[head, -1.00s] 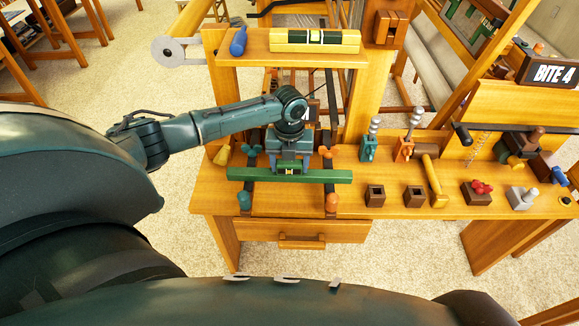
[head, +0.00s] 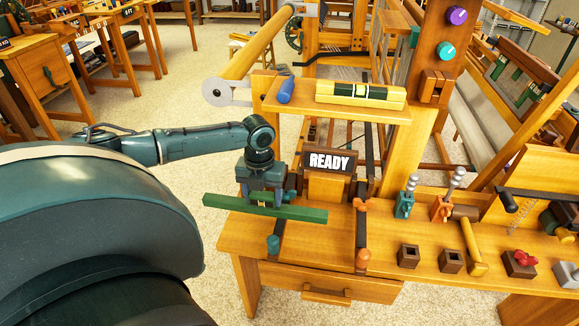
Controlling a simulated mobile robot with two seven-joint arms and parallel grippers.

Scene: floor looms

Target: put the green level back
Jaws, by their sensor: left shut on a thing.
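The green level (head: 303,213) is a long green bar, seen in the head view at the left end of the wooden bench. My left gripper (head: 262,199) is shut on its middle from above. The level looks raised above the bench, and its left end sticks out past the bench's left edge. The jaws hide the middle of the bar. My right gripper is not in view.
A shelf (head: 340,108) above the bench holds a yellow level (head: 360,94) and a blue tool (head: 286,91). A "READY" sign (head: 329,161) stands behind the bar. Teal and orange clamps, dark sockets (head: 408,256) and a mallet (head: 472,247) are to the right.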

